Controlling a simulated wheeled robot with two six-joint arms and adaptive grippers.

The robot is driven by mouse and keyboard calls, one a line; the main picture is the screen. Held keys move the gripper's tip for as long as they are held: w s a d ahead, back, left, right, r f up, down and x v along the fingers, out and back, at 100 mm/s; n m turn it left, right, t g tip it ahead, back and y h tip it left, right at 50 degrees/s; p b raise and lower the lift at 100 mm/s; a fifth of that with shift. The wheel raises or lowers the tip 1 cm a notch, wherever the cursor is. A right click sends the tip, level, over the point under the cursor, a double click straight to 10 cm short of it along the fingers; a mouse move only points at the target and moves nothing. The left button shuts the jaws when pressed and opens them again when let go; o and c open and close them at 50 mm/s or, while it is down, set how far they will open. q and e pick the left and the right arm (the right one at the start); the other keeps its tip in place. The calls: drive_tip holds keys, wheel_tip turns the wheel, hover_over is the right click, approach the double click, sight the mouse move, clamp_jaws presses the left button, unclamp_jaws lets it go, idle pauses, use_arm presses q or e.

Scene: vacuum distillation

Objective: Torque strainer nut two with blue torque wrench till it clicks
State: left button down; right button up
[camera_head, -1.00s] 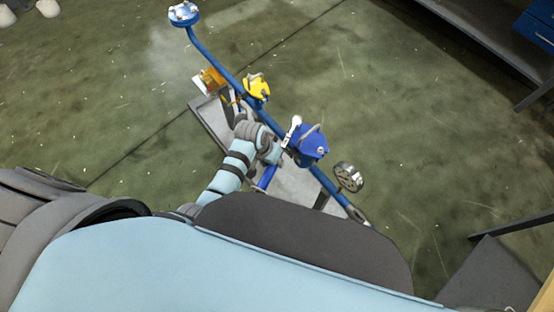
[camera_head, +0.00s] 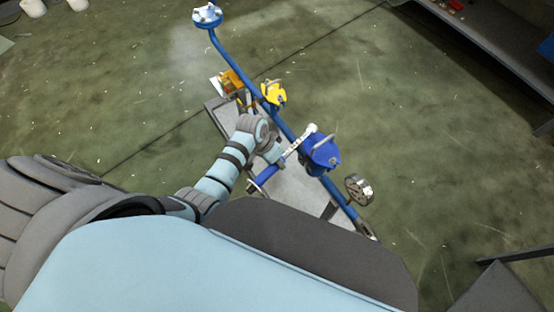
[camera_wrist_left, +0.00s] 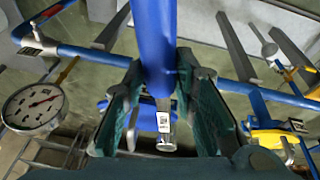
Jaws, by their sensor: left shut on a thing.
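The blue torque wrench has a blue handle (camera_head: 264,176) and a silver shaft (camera_head: 300,146). Its silver end lies against or just over the upper left side of the blue strainer (camera_head: 322,154). My left gripper (camera_head: 277,158) is shut on the wrench. In the left wrist view the blue handle (camera_wrist_left: 155,40) runs between the two green-padded jaws (camera_wrist_left: 160,100), with a labelled silver part (camera_wrist_left: 165,125) below. Strainer nut two cannot be told apart, and the contact between wrench and nut is not clear. My right gripper is not in view.
The blue pipe (camera_head: 235,62) runs diagonally across a grey platform (camera_head: 215,108). It carries a yellow-topped valve (camera_head: 273,92), a flange (camera_head: 207,14) and a pressure gauge (camera_head: 358,189), which shows closer in the wrist view (camera_wrist_left: 33,107). A dark bench stands at right.

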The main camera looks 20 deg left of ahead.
use_arm(q)
drive_tip(key=shift+w, duration=0.1)
drive_tip(key=a+m, duration=0.1)
drive_tip(key=w+a+m+b, duration=0.1)
drive_tip(key=a, duration=0.1)
drive_tip(key=shift+w, duration=0.15)
idle(0.4)
drive_tip(key=w+a+m+b, duration=0.1)
drive_tip(key=w+a+m+g+b, duration=0.1)
drive_tip(key=shift+a+h+b, duration=0.3)
